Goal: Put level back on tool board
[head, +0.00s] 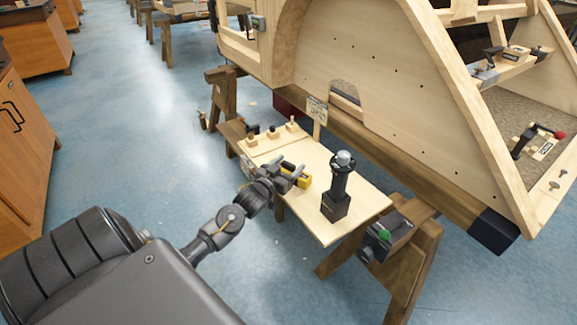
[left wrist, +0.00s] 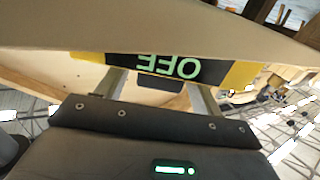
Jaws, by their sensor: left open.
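The yellow and black level (head: 304,179) lies on the pale wooden board (head: 362,205), partly hidden behind my left gripper. In the left wrist view the level (left wrist: 240,73) shows its black display with green letters reading OFF, upside down. My left gripper (head: 297,175) is open at the level, with its two fingers (left wrist: 160,92) reaching toward the display part. I cannot tell whether the fingers touch it. Which surface is the tool board is not clear to me. My right gripper is in neither view.
A black upright tool with a silver top (head: 340,185) stands on the board right of the level. Several small wooden blocks with knobs (head: 272,132) sit at the board's far end. A large wooden frame (head: 390,100) rises behind. A sawhorse (head: 418,255) stands at right.

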